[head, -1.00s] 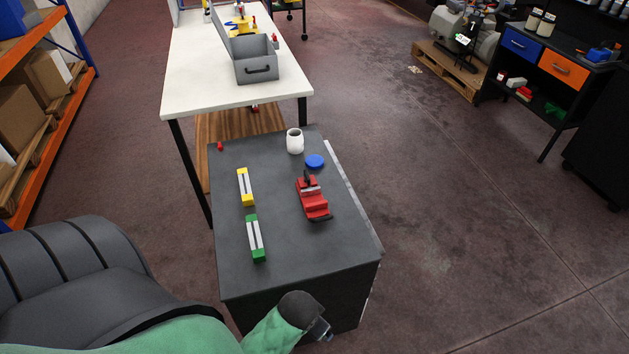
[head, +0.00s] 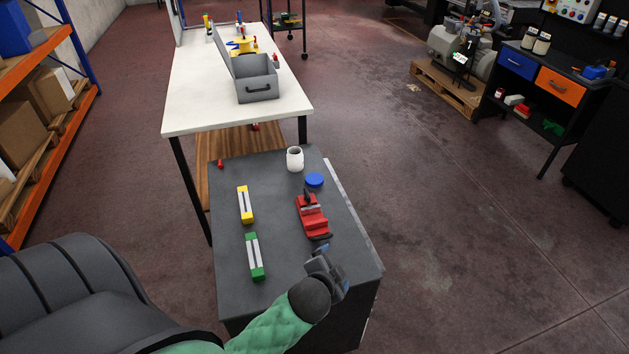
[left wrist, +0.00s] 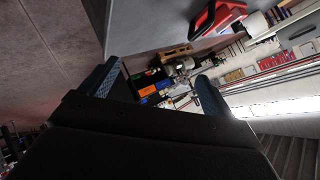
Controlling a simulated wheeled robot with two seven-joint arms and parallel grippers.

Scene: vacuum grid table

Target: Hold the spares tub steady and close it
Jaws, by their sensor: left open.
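The spares tub is most likely the white round tub (head: 295,160) standing upright at the back of the dark table in the head view; its top looks open. A blue round lid (head: 314,180) lies flat just in front and to the right of it, apart from it. My left gripper (head: 321,258) is at the front right of the table, short of the red vise, open and empty. Its two fingers also show spread in the left wrist view (left wrist: 155,90). My right gripper is not in view.
A red vise (head: 312,218) stands between my left gripper and the lid. Yellow (head: 245,205) and green (head: 254,257) blocks with pale strips lie on the left of the dark table (head: 285,265). A grey toolbox (head: 258,88) stands open on the white table (head: 190,110) behind.

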